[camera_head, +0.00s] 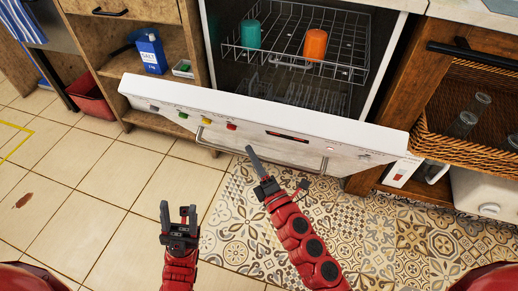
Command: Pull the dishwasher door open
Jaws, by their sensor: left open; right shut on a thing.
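The dishwasher door (255,117) is partly open, tilted out and down toward me. Its front carries a row of coloured buttons and a long bar handle (222,149). My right gripper (254,158) is at the middle of the handle, shut on it; the exact contact is hard to see. My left gripper (177,212) is open and empty over the tiled floor, left of the door and apart from it. Inside the dishwasher, a wire rack (283,50) holds a teal cup (250,35) and an orange cup (315,44).
A wooden cabinet on the left holds a blue salt box (151,51). A red bin (90,98) stands further left. On the right, a wicker basket (430,125) with glasses sits in a wooden shelf beside the door's right end. The floor in front is clear.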

